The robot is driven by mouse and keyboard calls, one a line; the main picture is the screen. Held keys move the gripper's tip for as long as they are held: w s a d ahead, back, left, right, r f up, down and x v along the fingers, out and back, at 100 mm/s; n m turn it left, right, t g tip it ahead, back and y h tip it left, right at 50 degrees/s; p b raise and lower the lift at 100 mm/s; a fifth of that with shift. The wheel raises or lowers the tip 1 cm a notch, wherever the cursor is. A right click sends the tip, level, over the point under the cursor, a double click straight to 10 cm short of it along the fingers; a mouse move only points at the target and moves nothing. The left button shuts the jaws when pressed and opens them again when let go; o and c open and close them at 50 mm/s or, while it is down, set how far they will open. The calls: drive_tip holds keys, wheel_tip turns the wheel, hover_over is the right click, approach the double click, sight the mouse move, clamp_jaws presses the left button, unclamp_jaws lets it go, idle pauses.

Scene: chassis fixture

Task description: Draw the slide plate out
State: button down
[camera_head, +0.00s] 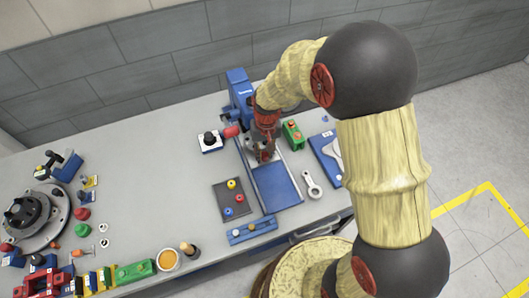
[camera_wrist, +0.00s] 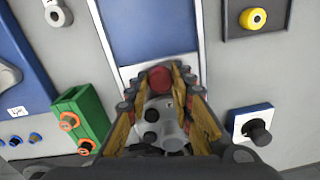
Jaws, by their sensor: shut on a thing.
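The slide fixture is a long blue panel (camera_head: 277,188) between pale metal rails, running from the gripper toward the table's front edge. In the wrist view its blue panel (camera_wrist: 155,25) fills the top middle, with a silver plate (camera_wrist: 133,73) below it. A round red knob (camera_wrist: 160,77) stands at this silver part. My gripper (camera_wrist: 160,88) has its two fingers closed around the red knob. In the head view my gripper (camera_head: 262,150) points down at the back end of the blue panel, and hides the knob.
A green block (camera_head: 292,134) stands close right of the gripper; a black-knobbed block (camera_head: 210,141) and a red-ended part (camera_head: 231,131) stand left. A blue vise-like device (camera_head: 238,92) is behind. A dark plate with colored knobs (camera_head: 222,201) and a wrench (camera_head: 311,184) flank the panel.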

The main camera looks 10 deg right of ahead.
drive_tip(key=s+d, duration=0.1)
drive_tip(key=s, duration=0.3)
drive_tip(key=s+d+p, duration=0.1)
drive_tip(key=s, duration=0.4)
drive_tip(key=s+p, duration=0.1)
drive_tip(key=s, duration=0.4)
drive_tip(key=shift+d+r, duration=0.1)
drive_tip(key=shift+d, duration=0.3)
drive_tip(key=shift+s+d+p, duration=0.1)
drive_tip(key=shift+s+p, duration=0.2)
drive_tip(key=shift+s, duration=0.2)
drive_tip(key=c, duration=1.8)
unclamp_jaws()
drive_tip(key=shift+s, duration=0.15)
drive_tip(key=shift+c, duration=0.2)
drive_tip(key=o, duration=0.3)
